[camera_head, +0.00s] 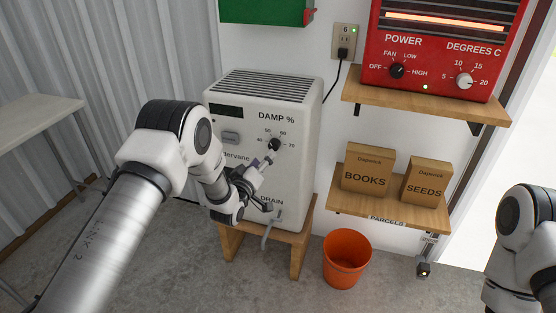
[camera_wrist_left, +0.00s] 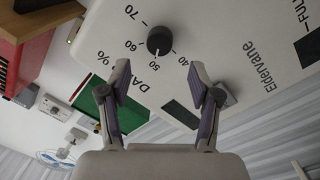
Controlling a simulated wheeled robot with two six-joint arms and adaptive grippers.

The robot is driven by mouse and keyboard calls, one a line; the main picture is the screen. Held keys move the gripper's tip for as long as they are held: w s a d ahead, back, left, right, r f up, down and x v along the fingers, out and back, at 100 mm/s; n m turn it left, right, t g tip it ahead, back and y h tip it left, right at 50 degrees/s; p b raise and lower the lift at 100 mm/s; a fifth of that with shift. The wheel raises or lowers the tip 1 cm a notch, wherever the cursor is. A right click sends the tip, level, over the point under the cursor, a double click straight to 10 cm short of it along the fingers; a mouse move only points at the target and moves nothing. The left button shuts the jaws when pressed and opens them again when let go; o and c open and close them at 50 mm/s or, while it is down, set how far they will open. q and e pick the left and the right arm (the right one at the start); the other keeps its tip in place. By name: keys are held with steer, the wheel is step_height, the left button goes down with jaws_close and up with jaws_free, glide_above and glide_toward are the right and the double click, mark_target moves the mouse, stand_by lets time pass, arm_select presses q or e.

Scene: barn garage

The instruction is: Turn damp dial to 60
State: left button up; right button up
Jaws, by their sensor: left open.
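The damp dial (camera_head: 274,144) is a black round knob under the "DAMP %" label on the front of a white dehumidifier (camera_head: 293,190). It also shows in the left wrist view (camera_wrist_left: 160,40), with numbers printed around it. Its pale mark appears to point near 50. My left gripper (camera_head: 263,161) is just below and in front of the dial. In the left wrist view its two fingers (camera_wrist_left: 162,80) are spread apart with nothing between them, and the dial lies beyond their tips. My right gripper is out of view.
A red heater (camera_head: 445,45) stands on a wooden shelf at right, with boxes (camera_head: 367,171) on the shelf below. An orange bucket (camera_head: 346,260) is on the floor. A drain tap (camera_head: 269,232) sticks out low on the dehumidifier, which rests on a wooden stand (camera_head: 301,247).

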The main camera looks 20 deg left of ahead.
mark_target(272, 147)
arm_select(q)
steer(key=w, duration=0.7)
steer(key=shift+d, duration=0.4)
steer(key=shift+s, duration=0.1)
steer(key=shift+c, duration=0.2)
steer(key=c, duration=1.1)
